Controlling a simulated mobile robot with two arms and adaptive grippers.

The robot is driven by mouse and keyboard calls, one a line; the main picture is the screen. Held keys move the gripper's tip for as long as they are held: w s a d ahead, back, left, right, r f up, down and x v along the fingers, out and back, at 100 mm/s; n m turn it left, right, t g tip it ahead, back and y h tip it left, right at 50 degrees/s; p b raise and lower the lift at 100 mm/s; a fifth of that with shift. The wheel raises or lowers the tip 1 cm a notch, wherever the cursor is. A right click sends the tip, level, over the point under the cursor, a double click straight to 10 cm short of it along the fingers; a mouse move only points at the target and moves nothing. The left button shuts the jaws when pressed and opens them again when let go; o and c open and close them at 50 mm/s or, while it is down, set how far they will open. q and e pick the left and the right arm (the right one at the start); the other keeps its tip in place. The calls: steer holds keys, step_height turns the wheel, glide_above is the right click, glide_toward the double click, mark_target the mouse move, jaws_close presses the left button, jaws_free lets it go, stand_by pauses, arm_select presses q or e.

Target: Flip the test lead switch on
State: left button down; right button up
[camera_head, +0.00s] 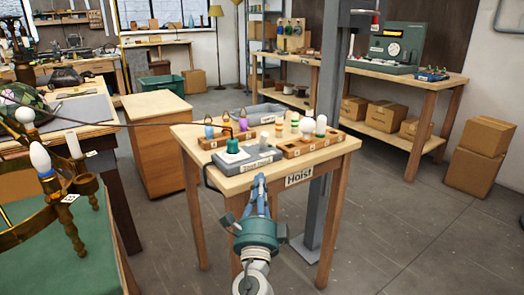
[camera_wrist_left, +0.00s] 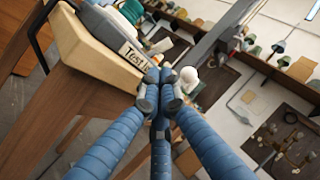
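The test lead unit (camera_head: 262,160) is a low grey box with a label on its front, on the near left part of the small wooden table. A green and white piece (camera_head: 232,147) stands on its left end. I cannot make out a switch. My left gripper (camera_head: 260,180) points at the table from the near side, just in front of the box's labelled face. Its blue fingers are together with nothing visible between them. In the left wrist view the closed fingertips (camera_wrist_left: 160,82) overlap the edge of the label (camera_wrist_left: 133,57). My right gripper is not in view.
A wooden block (camera_head: 310,146) with bulbs stands right of the box, and a grey tray (camera_head: 258,116) behind. A dark cable crosses from the left to the table. A grey post (camera_head: 325,150) rises beside the table.

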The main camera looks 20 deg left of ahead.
mark_target(263, 143)
arm_select(q)
steer(key=x, duration=1.1)
steer(key=shift+w+p, duration=0.15)
steer(key=shift+p, duration=0.15)
steer(key=shift+w+a+r, duration=0.15)
steer(key=shift+w+a, duration=0.05)
steer(key=shift+w, duration=0.3)
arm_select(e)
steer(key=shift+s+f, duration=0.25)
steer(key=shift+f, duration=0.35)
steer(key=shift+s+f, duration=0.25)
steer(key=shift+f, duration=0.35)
arm_select(q)
steer(key=shift+w, duration=0.1)
